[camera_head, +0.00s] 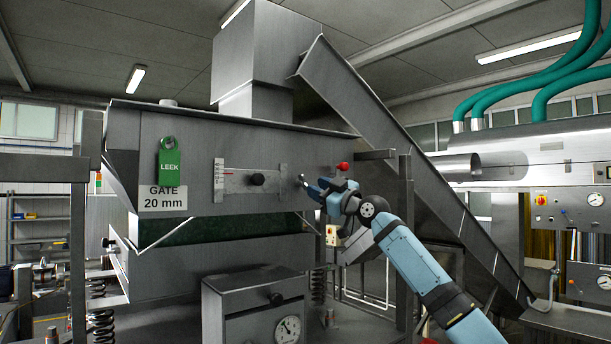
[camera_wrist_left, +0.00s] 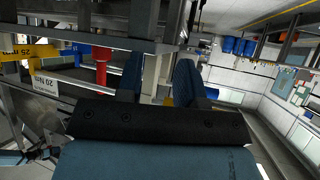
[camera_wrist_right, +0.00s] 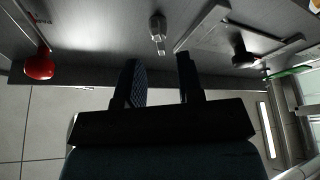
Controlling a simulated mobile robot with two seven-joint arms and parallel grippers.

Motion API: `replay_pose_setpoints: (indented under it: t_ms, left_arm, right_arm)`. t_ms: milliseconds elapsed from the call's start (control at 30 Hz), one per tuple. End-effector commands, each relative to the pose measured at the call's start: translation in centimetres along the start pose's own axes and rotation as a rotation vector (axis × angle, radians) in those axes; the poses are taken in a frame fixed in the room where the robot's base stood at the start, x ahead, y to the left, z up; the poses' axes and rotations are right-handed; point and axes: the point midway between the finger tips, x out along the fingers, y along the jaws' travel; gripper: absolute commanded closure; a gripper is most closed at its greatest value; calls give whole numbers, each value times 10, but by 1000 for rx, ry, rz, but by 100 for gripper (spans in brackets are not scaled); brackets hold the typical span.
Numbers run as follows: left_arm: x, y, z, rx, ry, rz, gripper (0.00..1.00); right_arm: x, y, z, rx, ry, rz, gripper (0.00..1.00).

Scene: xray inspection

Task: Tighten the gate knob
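A black round knob (camera_head: 257,179) sits on a flat metal gate plate (camera_head: 236,182) on the machine's side, beside an upright scale. The knob also shows in the right wrist view (camera_wrist_right: 242,52). A small silver fitting (camera_head: 302,179) projects from the panel to its right, and it also shows in the right wrist view (camera_wrist_right: 157,32). I cannot tell which of the two is the gate knob. My right gripper (camera_head: 316,187) is open and empty, close to the silver fitting; its fingers (camera_wrist_right: 160,80) show a gap. My left gripper (camera_wrist_left: 158,78) is open and empty, away from the panel.
A red ball knob (camera_head: 343,166) is just above my right gripper. A green LEEK tag (camera_head: 168,160) and a GATE 20 mm sign (camera_head: 163,198) are at the left. A box with a dial (camera_head: 258,310) stands below. A sloping chute (camera_head: 400,150) rises behind my right arm.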

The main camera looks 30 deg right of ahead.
Motion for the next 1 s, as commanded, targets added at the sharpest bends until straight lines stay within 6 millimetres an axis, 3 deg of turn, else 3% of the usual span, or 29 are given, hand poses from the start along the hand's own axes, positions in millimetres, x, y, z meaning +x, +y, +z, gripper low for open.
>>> replay_pose_setpoints:
  t_ms: [100, 300, 667, 833, 1000]
  left_arm:
    - [-8, 0, -8, -3, -4, -3, 66]
    - [-12, 1, -7, -30, -17, -10, 66]
    - [-5, 1, -6, -44, -18, -16, 66]
    - [-4, -1, -12, -40, -9, -17, 66]
    - [-5, -1, -13, -39, -6, -17, 66]
  right_arm:
    - [24, 2, -3, 4, 0, 1, 66]
    - [45, 1, -1, 2, 0, 0, 66]
    - [50, 0, 1, 1, 0, 0, 66]
    - [50, 0, 1, 1, 0, 1, 100]
    - [50, 0, 1, 3, 0, 2, 100]
